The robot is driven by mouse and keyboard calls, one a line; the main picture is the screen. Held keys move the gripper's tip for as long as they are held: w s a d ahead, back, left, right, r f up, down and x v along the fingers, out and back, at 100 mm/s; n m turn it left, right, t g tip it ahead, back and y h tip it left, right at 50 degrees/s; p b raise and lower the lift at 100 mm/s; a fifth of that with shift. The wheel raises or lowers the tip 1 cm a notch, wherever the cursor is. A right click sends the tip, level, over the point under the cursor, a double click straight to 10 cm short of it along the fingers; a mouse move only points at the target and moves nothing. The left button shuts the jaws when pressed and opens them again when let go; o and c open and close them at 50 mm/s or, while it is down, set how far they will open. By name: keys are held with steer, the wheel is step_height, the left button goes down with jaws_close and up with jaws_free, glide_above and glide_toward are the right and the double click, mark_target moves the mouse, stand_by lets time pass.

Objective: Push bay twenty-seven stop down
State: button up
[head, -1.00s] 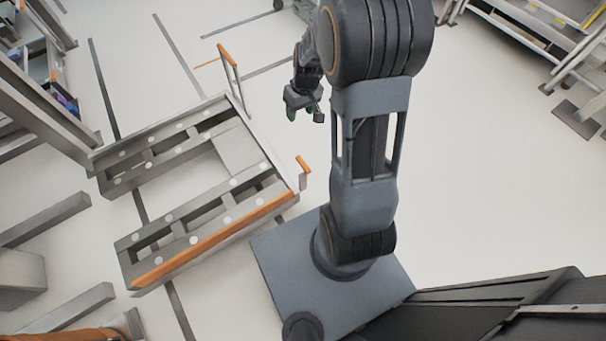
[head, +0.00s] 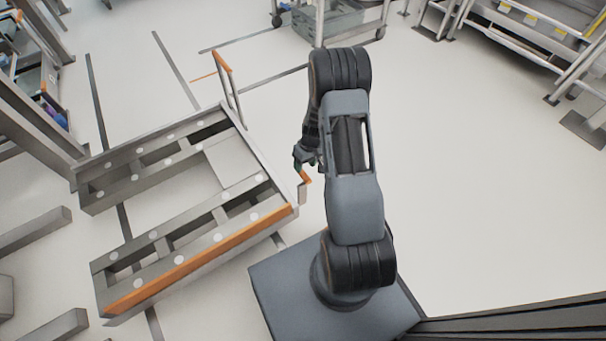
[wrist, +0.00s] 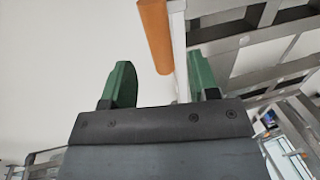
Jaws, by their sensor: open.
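A short upright stop with an orange handle (head: 304,177) stands at the right corner of a grey roller frame (head: 272,218). No bay number is readable on it. In the wrist view its orange grip (wrist: 155,35) and pale post (wrist: 179,50) rise just beyond and between the fingers, nearer the right one. A second, taller stop with an orange handle (head: 222,60) stands upright at the far corner of the frame. My gripper (head: 312,161) is open, with green fingers, close beside the short stop. The wrist view shows the gripper (wrist: 160,82) too; I cannot tell whether it touches the post.
An orange rail (head: 200,262) runs along the frame's near side. Metal racks (head: 530,30) stand at the upper right, and a wheeled cart (head: 325,22) at the top. Grey beams lie at the left. The floor right of my arm is clear.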

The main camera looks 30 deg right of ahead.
mark_target(303, 171)
steer(key=shift+a+f+b, duration=0.2)
steer(key=shift+f+b, duration=0.1)
steer(key=shift+f, duration=0.8)
steer(key=shift+a+f+b, duration=0.2)
steer(key=shift+f+b, duration=0.1)
steer(key=shift+f, duration=0.8)
jaws_close()
